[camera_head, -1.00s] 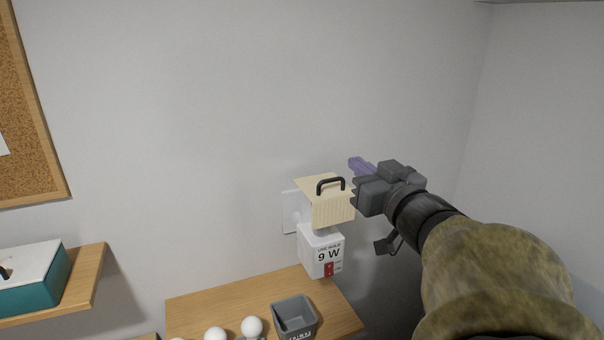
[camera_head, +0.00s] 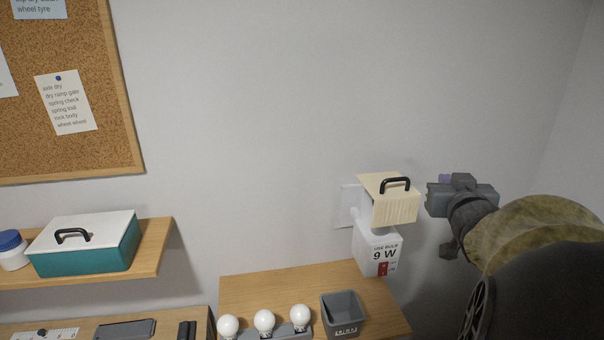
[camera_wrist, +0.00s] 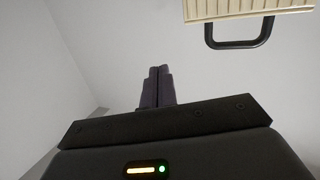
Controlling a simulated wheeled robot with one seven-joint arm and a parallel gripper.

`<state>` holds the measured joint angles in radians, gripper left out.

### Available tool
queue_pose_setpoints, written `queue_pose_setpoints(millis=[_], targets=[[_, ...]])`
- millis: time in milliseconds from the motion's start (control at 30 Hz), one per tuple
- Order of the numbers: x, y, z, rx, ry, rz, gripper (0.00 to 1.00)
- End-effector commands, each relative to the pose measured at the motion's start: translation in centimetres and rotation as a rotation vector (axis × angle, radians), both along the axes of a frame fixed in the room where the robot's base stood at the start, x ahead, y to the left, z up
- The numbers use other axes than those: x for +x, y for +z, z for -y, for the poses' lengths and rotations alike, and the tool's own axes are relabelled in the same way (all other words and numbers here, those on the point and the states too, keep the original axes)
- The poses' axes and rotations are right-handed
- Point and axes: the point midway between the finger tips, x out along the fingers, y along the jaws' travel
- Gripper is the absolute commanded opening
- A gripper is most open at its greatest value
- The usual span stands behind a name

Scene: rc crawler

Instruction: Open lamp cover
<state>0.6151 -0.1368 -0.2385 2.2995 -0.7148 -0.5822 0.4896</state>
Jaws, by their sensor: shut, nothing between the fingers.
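The base reads "USE BULB 9 W" and has a red switch. My gripper (camera_head: 445,180) is just right of the cover, apart from it. In the wrist view, its fingers (camera_wrist: 158,72) are together and empty. The cover (camera_wrist: 230,8) and its handle (camera_wrist: 240,42) show at the upper right of that view, clear of the fingers.
Below the lamp, a wooden shelf (camera_head: 255,289) holds several white bulbs (camera_head: 264,320) and a grey bin (camera_head: 343,315). A teal box (camera_head: 90,252) with a white lid stands on another shelf at left. A corkboard (camera_head: 105,130) hangs above. The wall between is bare.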

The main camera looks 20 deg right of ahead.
Motion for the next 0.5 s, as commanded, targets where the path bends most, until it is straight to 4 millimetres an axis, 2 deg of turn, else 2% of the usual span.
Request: queue_pose_setpoints(millis=[33, 167, 333, 367, 400, 467, 500], targets=[[0.9, -1.9, 0.2, 0.030, -0.031, -0.066, 0.00], [2.4, -7.1, -0.3, 0.106, -0.091, -0.249, 0.00], [3.2, -13.3, -2.8, 0.213, -0.097, -0.488, 0.00], [3.3, -14.5, -3.9, 0.231, -0.082, -0.530, 0.00], [3.5, -16.3, -7.0, 0.251, -0.028, -0.579, 0.00], [3.3, -18.5, -11.0, 0.278, 0.039, -0.659, 0.00], [2.9, -20.1, -13.7, 0.295, 0.082, -0.718, 0.00]])
